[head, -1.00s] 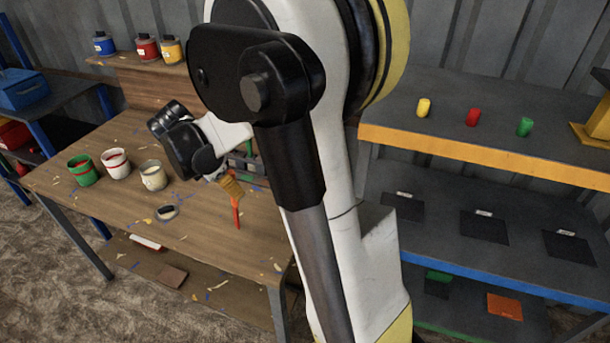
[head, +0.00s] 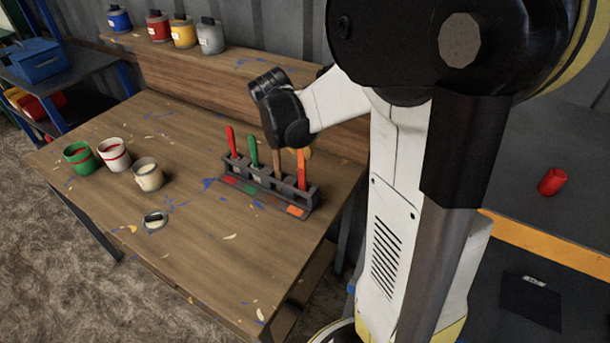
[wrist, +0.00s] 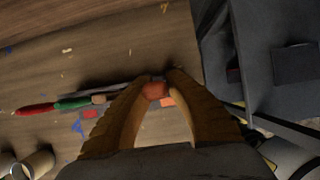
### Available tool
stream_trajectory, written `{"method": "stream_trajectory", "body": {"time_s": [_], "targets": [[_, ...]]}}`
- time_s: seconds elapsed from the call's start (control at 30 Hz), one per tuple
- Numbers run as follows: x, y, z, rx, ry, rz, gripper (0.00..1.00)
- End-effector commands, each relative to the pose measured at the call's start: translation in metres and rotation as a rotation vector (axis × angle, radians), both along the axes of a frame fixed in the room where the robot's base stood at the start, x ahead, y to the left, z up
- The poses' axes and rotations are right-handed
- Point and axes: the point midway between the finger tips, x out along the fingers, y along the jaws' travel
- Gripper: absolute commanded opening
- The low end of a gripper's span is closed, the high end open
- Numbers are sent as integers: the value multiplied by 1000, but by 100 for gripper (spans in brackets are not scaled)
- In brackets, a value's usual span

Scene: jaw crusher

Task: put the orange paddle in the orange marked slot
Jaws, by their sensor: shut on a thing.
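The orange paddle (head: 301,172) stands upright at the right end of the grey rack (head: 262,179), in line with the orange mark (head: 295,211) on its front. Its lower end meets the rack there, but I cannot tell how deep it sits. My gripper (head: 306,153) is shut on its upper part, and its fingers are partly hidden behind the paddle and arm. In the wrist view the paddle's end (wrist: 154,90) shows between my tan fingertips. A red paddle (head: 231,141), a green paddle (head: 253,151) and a plain wooden one (head: 278,162) stand in the other slots.
Several cans (head: 112,155) stand at the left of the wooden table (head: 190,250), with a small round lid (head: 154,221) in front. Jars line the back shelf (head: 225,62). A dark shelf (head: 560,220) with a red cylinder (head: 552,181) stands at right. The table front is mostly clear.

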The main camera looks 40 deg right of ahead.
Motion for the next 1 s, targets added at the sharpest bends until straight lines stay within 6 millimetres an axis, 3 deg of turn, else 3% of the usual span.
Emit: {"method": "stream_trajectory", "body": {"time_s": [0.4,0.77,0.8,0.83,1.0], "targets": [[0,0,-52,0,0,-1,0],[0,0,-55,0,0,-1,0],[0,0,-55,0,0,-1,22],[0,0,-54,0,0,-1,31],[0,0,-54,0,0,-1,34]]}}
